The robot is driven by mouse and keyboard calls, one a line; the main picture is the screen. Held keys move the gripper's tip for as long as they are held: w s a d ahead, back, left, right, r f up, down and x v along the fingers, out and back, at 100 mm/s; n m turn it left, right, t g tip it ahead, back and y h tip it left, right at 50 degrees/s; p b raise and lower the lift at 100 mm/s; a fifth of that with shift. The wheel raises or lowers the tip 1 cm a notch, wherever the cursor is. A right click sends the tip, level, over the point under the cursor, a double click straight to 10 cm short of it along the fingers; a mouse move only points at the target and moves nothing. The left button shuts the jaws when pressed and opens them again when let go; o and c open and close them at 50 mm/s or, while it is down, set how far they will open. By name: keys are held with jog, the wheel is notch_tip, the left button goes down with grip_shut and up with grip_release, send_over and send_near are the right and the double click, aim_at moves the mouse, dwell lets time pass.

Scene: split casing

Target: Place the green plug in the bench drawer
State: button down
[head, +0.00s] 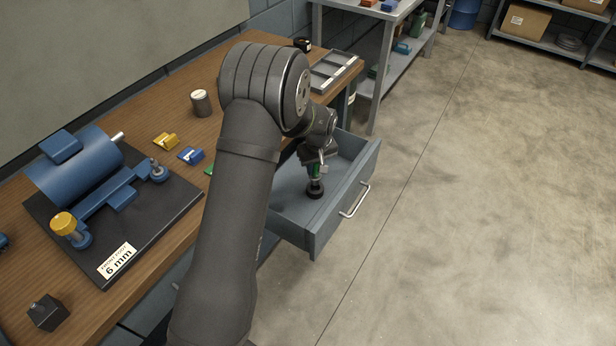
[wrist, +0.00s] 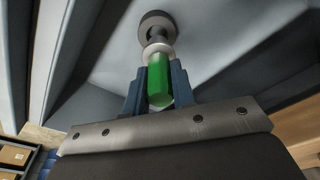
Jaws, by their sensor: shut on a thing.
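The green plug (head: 315,171) has a green body and a dark round end (head: 315,189). It hangs over the open bench drawer (head: 285,214), dark end down. My gripper (head: 318,158) is shut on the green body, with the plug upright between its fingers. In the wrist view the green plug (wrist: 158,82) sits between the two blue-grey fingers of my gripper (wrist: 158,88), its grey round end pointing away toward the drawer floor. Whether that end touches the drawer floor I cannot tell. My arm hides part of the drawer's left side.
The drawer front with its handle (head: 355,201) stands out over the floor. On the bench are a blue motor (head: 88,175) on a dark plate, yellow (head: 166,141) and blue (head: 191,155) small blocks, a grey cylinder (head: 201,103) and a divided tray (head: 333,70).

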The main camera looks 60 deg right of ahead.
aim_at(315, 178)
jog(key=shift+f, duration=2.5)
jog(key=shift+f, duration=0.1)
jog(key=c, duration=1.2)
grip_release()
jog(key=r, duration=0.8)
jog(key=s+r, duration=0.1)
jog(key=r, duration=0.3)
jog(key=shift+s+a, duration=0.1)
jog(key=shift+a, duration=0.3)
